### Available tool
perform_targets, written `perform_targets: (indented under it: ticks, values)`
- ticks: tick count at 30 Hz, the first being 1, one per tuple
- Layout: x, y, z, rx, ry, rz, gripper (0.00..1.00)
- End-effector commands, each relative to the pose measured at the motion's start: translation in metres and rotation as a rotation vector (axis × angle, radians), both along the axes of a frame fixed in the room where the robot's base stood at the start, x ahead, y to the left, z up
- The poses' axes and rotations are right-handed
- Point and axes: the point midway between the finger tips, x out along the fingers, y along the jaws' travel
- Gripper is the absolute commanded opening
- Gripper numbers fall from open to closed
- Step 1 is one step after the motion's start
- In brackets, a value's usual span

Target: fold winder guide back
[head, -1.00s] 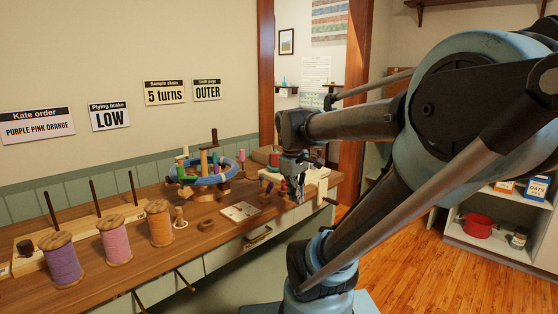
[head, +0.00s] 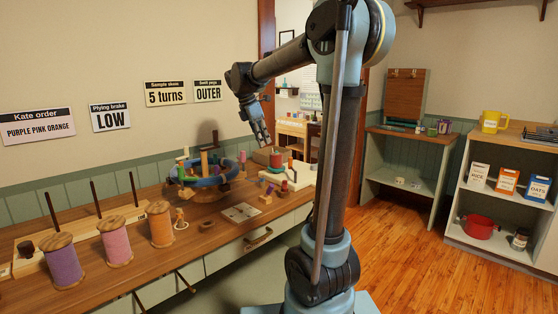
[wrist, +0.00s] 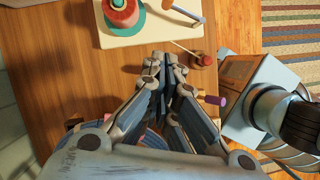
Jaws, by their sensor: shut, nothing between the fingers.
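The winder is a cream board (head: 292,178) at the far right end of the counter, with a red-and-green spool (head: 277,160) on it. The wrist view shows the board (wrist: 145,36) and spool (wrist: 121,12) at the top. A thin rod, seemingly the winder guide (wrist: 184,48), sticks out past the board's edge toward a round wooden knob (wrist: 201,60). My gripper (head: 264,143) hangs above the counter near the winder, pointing down. In the wrist view its fingers (wrist: 165,60) are together and empty, just short of the board's edge.
A blue-ringed swift (head: 206,180) with upright pegs stands left of the winder. Purple, pink and orange spools (head: 161,225) line the counter's near left. A flat card (head: 241,212) lies in front of the swift. Open floor (head: 420,225) is on the right.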

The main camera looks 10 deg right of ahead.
Motion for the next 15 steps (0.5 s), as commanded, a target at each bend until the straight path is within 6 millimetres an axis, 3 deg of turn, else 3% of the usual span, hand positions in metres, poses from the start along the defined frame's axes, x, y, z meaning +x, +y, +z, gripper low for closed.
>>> perform_targets:
  ticks: [5, 15]
  values:
    - [0.004, -0.002, -0.009, -0.005, 0.005, 0.013, 0.00]
    - [0.010, -0.022, -0.061, -0.003, 0.004, 0.010, 0.00]
